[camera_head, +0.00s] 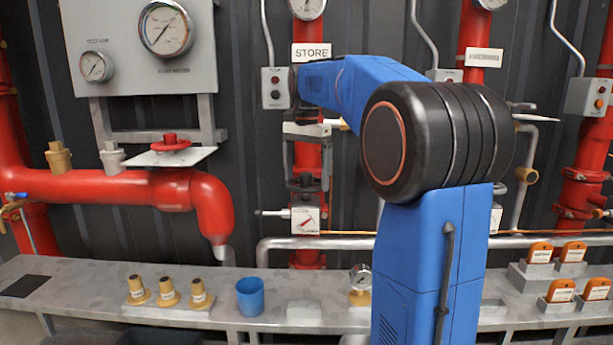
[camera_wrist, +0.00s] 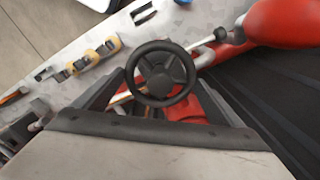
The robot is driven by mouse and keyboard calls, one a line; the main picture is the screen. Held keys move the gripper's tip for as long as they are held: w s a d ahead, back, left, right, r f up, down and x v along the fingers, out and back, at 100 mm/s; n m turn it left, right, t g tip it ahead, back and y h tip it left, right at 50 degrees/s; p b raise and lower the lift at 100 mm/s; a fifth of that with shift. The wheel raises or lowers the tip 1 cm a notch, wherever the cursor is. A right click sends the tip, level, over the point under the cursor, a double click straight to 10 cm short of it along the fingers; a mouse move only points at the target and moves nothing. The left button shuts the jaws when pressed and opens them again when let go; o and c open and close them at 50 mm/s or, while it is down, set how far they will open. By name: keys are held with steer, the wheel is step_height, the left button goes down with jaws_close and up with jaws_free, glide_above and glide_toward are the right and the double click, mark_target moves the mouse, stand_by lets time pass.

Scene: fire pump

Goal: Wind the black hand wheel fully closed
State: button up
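The black hand wheel (camera_wrist: 161,73) is in the wrist view, a round rim with spokes and a central hub, seen nearly face-on. My gripper (camera_wrist: 162,92) is open, with one dark finger on the left of the wheel and one on the right. Gaps show between the fingers and the rim, and I cannot tell whether the tips are level with the wheel or short of it. Red pipework shows behind and below the wheel.
A grey bench (camera_head: 100,290) runs along the front, with several brass caps (camera_head: 168,292), a blue cup (camera_head: 250,297) and orange-topped blocks (camera_head: 565,290). A red wheel (camera_head: 171,143) sits on the left pipe. A gauge panel (camera_head: 130,50) and vertical red pipes stand behind.

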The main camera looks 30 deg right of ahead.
steer(key=m, duration=0.5)
steer(key=shift+m, duration=1.5)
steer(key=m, duration=0.4)
steer(key=shift+r, duration=0.1)
steer(key=m, duration=0.4)
steer(key=shift+s+a, duration=0.1)
steer(key=shift+m, duration=1)
steer(key=m, duration=0.6)
